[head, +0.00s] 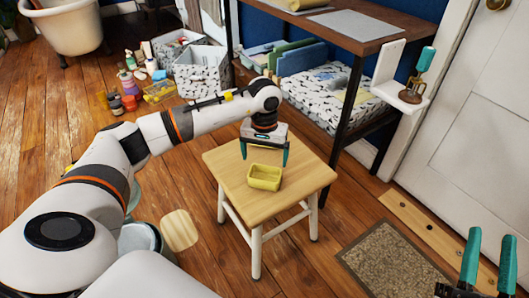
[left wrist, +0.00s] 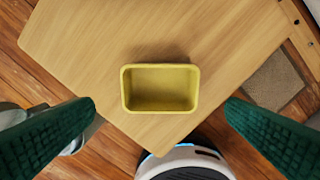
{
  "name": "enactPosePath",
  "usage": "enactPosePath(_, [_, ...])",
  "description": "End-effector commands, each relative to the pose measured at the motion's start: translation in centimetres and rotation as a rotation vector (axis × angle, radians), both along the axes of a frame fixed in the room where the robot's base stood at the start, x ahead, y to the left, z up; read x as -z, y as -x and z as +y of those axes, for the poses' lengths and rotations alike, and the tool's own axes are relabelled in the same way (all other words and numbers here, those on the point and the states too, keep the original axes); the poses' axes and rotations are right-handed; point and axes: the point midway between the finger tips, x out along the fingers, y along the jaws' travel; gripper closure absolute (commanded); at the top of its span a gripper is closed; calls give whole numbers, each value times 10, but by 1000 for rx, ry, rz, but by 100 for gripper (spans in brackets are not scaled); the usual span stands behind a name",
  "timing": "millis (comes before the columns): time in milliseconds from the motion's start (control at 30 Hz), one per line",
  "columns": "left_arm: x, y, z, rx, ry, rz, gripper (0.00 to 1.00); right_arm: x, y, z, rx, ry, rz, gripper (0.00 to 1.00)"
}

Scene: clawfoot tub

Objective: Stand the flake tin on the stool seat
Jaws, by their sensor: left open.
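The yellow, open-topped flake tin (head: 264,177) stands upright on the wooden stool seat (head: 232,168), near its front part. The left wrist view shows the tin (left wrist: 160,88) from above, empty inside, close to an edge of the seat (left wrist: 90,45). My left gripper (head: 264,155) is open above the tin. In the left wrist view its fingers (left wrist: 160,107) are wide apart on either side of the tin, not touching it. My right gripper (head: 486,262) is at the lower right of the head view, its two teal fingers apart and empty.
A dark-framed bench (head: 372,36) stands behind the stool, with a patterned cushion below. Bottles (head: 128,82) and storage boxes (head: 202,70) sit on the floor at the back left. A white wall shelf (head: 394,88) is at the right. A small mat (head: 390,262) lies right of the stool.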

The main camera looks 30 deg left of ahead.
Motion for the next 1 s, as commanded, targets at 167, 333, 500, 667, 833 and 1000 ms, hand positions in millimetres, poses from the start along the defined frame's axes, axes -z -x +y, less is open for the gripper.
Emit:
enactPosePath(167, [-3,0,0,0,0,0,5,4,-3,0,3,12,38,64])
enactPosePath(333, [-4,0,0,0,0,0,5,8,-4,-1,6,18,58,64])
enactPosePath(500, [-3,0,0,0,0,0,5,9,-5,-1,6,19,62,64])
enactPosePath(667, [-5,0,0,0,0,-1,5,8,-4,-1,6,19,61,64])
enactPosePath(833, [-23,-1,0,0,1,-4,5,22,-9,-2,10,49,160,64])
enactPosePath(1000, [-57,-1,0,0,1,-4,5,49,-15,-5,22,98,351,64])
